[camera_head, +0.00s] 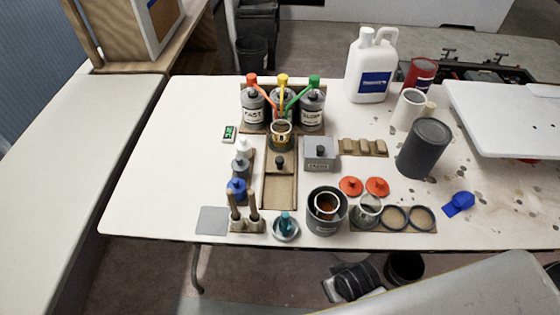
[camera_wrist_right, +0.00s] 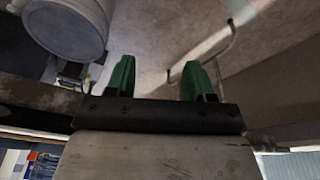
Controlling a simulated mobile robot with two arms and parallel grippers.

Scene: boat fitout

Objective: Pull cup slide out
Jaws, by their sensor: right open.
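The cup slide (camera_head: 280,188) is a narrow wooden tray with a raised rim, lying on the white table in the head view. A black knob (camera_head: 280,162) stands on it towards its back part. A metal cup with a gold band (camera_head: 281,140) stands at the back end of the slide, below the red, yellow and green pump heads. My right gripper (camera_wrist_right: 154,80) shows only in the right wrist view. Its green fingers are apart with nothing between them, and it is away from the slide. My left gripper is in neither view.
Labelled pump cans (camera_head: 312,110) stand behind the cup. A grey box (camera_head: 320,153) stands right of the slide. Small bottles (camera_head: 240,165) and a wooden holder (camera_head: 247,225) stand left. A grey pot (camera_head: 326,212) and small lidded cup (camera_head: 286,227) stand in front. The table's left part is clear.

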